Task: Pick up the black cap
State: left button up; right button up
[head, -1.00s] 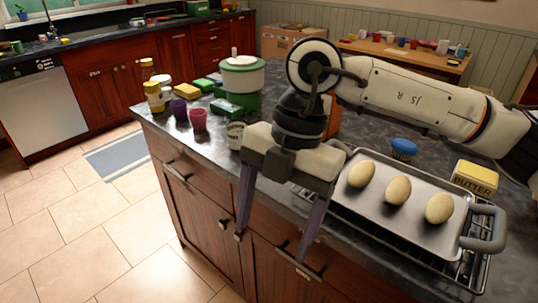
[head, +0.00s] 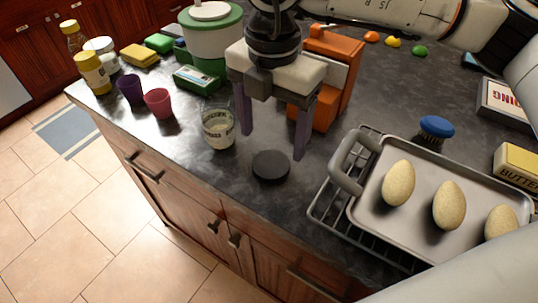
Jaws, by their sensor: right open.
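The black cap (head: 271,166) is a flat round disc lying on the dark countertop (head: 190,165) near its front edge, in the middle of the head view. My right gripper (head: 272,145) points down behind and above the cap. Its two purple-grey fingers are spread wide, one to the left and one to the right of the cap, with nothing between them. The cap is in full view and the gripper does not appear to touch it. My left gripper is not in the view.
A glass jar (head: 218,128) stands just left of the cap. A metal tray (head: 365,212) with potatoes lies on a wire rack to the right. An orange grater-like object (head: 333,62) stands behind my right gripper. Red and purple cups (head: 158,103) stand further left.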

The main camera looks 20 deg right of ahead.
aim_at(271, 163)
jog(key=shift+f, duration=0.7)
notch_tip(271, 163, down, 4)
jog(key=shift+s+a+f+p, duration=0.15)
jog(key=shift+f+p, duration=0.1)
jog(key=shift+p, duration=0.45)
jog(key=shift+f, duration=0.15)
jog(key=c, duration=1.2)
pick_arm(q)
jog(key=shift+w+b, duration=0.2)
jog(key=shift+b, duration=0.5)
pick_arm(e)
notch_tip(271, 163, up, 10)
